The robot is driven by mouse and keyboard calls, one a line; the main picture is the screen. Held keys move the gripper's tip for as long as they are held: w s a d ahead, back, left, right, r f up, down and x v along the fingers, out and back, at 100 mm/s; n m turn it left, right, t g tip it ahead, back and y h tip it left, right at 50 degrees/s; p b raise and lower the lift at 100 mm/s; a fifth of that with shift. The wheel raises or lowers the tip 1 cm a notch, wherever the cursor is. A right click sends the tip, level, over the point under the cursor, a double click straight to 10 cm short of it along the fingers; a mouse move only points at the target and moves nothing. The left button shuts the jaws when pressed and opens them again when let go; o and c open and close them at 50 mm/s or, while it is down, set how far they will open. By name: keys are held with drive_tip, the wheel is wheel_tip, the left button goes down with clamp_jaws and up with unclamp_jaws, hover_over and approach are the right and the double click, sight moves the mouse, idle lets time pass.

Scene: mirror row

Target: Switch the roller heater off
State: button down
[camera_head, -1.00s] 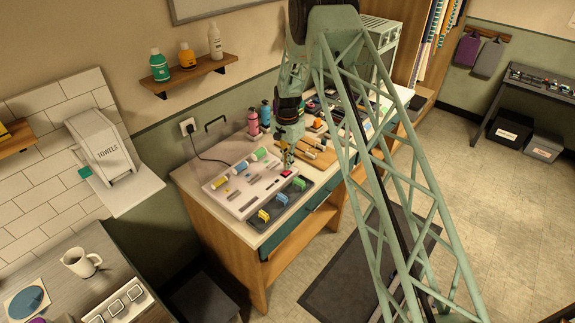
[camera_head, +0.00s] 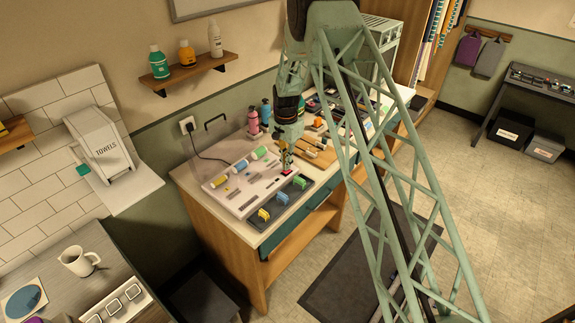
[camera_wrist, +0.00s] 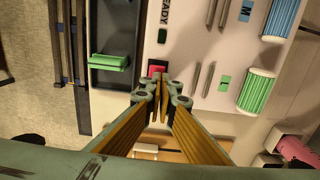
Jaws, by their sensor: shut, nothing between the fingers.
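The roller heater (camera_head: 256,186) is a white panel on the wooden bench, with yellow, blue and green rollers on its far side. In the wrist view its white face (camera_wrist: 205,100) shows part of the word READY beside a dark green lamp (camera_wrist: 162,36). A red switch (camera_wrist: 157,69) sits near the panel's edge; it also shows in the head view (camera_head: 287,172). My gripper (camera_wrist: 160,78) is shut and empty, with its fingertips right at the red switch. I cannot tell whether they touch it or which way the switch is set.
A dark tray (camera_head: 256,229) with yellow, blue and green clips lies along the heater's front side. A wooden board (camera_head: 318,157) with brushes lies to the right of my gripper.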

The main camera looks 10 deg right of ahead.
drive_tip(key=shift+s+a+r, duration=0.1)
drive_tip(key=shift+a+r, duration=0.05)
drive_tip(key=shift+r, duration=0.1)
idle(0.4)
wheel_tip(320, 180, up, 14)
drive_tip(key=w+d+b, duration=0.1)
drive_tip(key=d, duration=0.1)
drive_tip(key=shift+w+f, duration=0.2)
drive_tip(key=shift+w, duration=0.05)
idle(0.4)
drive_tip(key=shift+r, duration=0.1)
